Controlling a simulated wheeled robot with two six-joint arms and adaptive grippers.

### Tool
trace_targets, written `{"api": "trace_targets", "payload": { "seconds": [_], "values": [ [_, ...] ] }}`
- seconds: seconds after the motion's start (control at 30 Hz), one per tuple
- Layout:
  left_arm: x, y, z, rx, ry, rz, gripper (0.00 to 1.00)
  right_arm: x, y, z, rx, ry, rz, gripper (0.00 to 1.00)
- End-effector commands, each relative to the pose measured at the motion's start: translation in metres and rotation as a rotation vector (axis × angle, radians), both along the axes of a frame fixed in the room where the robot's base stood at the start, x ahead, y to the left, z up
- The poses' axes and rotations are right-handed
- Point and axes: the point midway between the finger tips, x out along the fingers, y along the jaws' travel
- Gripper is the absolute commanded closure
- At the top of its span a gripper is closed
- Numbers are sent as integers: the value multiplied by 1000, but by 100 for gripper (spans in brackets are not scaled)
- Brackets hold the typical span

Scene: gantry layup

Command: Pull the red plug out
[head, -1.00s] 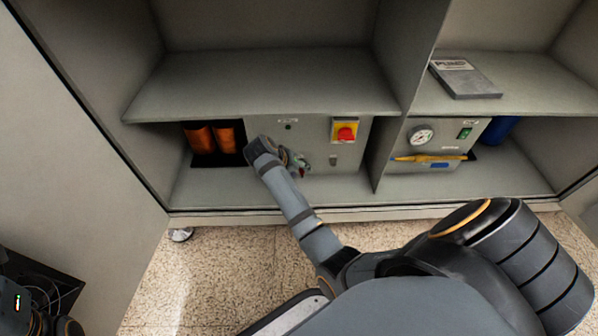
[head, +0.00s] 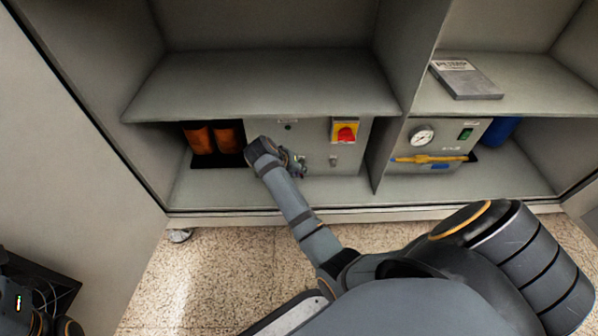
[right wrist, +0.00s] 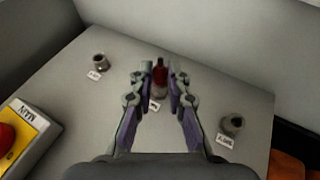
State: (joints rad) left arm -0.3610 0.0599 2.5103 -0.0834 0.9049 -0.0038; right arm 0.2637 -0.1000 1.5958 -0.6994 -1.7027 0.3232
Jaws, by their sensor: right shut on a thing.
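The red plug (right wrist: 160,73) is between the fingertips of my right gripper (right wrist: 160,80) in the right wrist view, and the gripper is shut on it. A grey socket ring (right wrist: 159,92) shows just below the plug; I cannot tell how deep the plug sits in it. In the head view my right gripper (head: 295,163) is at the front of the grey control box (head: 315,155), and the plug is mostly hidden there.
Two empty sockets, one upper left (right wrist: 100,62) and one lower right (right wrist: 233,123), flank the plug in the right wrist view. A red knob on a yellow plate (head: 345,132) is right of the gripper. Orange cylinders (head: 213,139) stand left. A shelf (head: 260,85) is above.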

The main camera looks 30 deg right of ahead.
Motion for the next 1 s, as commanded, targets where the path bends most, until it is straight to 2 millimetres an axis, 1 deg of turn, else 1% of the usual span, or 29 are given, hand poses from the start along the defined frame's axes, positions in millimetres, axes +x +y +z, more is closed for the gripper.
{"api": "trace_targets", "payload": {
  "seconds": [0.27,1.0],
  "values": [
    [0,0,2,0,0,0,60,-1,1,1,0,0,0,100],
    [0,0,24,0,0,0,60,-19,12,1,2,-1,1,100]
  ]
}}
